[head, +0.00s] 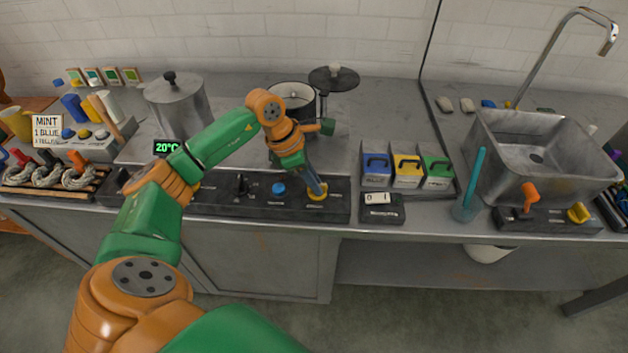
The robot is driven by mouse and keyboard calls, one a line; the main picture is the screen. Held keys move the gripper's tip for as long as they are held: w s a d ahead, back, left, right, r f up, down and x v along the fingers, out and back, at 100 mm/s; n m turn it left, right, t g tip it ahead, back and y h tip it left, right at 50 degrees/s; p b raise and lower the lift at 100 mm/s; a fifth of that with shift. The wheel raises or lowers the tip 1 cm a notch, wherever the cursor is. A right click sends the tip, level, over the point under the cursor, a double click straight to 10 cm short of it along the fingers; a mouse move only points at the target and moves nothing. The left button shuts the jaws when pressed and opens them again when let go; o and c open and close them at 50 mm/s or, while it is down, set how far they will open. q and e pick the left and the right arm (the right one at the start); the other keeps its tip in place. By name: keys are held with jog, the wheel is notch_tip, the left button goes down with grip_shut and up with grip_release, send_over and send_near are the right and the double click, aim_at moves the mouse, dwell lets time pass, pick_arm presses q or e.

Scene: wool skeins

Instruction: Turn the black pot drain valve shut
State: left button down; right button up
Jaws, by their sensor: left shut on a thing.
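The dark pot (308,101) stands open at the back of the counter, partly hidden behind my left arm. A black control strip (337,205) runs along the counter's front edge, with a black knob (241,184), a blue knob (279,188) and a yellow knob (318,195). My left gripper (317,189) points down and is shut on the yellow knob, partly covering it. The labels are too small to read, so I cannot tell which control is the pot's drain valve. My right gripper is out of view.
A steel pot (178,105) stands at the left and a dark lid (334,79) behind. Blue, yellow and green boxes (407,170) and a small counter display (382,207) are right of my gripper. A sink (545,150) is farther right, with a glass (467,208) before it.

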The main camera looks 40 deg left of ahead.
pick_arm(q)
jog(key=n+t+y, duration=0.1)
jog(key=n, duration=0.2)
jog(key=shift+s+d+f+n+b, duration=0.1)
jog(key=shift+n+b, duration=0.2)
jog(key=shift+b, duration=0.05)
jog(key=n, duration=0.2)
jog(key=n+y+b, duration=0.1)
jog(key=n, duration=0.1)
jog(key=shift+d+n+t+y, duration=0.15)
jog(key=shift+n+t+y, duration=0.15)
jog(key=shift+t, duration=0.1)
jog(key=n+y+b, duration=0.1)
jog(key=n, duration=0.3)
jog(key=shift+d+y+b, duration=0.1)
jog(key=shift+y+b, duration=0.25)
jog(key=shift+y, duration=0.05)
jog(key=shift+n+g+y+b, duration=0.35)
jog(key=shift+n+y, duration=0.25)
jog(key=shift+n, duration=1.6)
jog(key=c, duration=0.8)
grip_release()
jog(key=shift+c, duration=0.2)
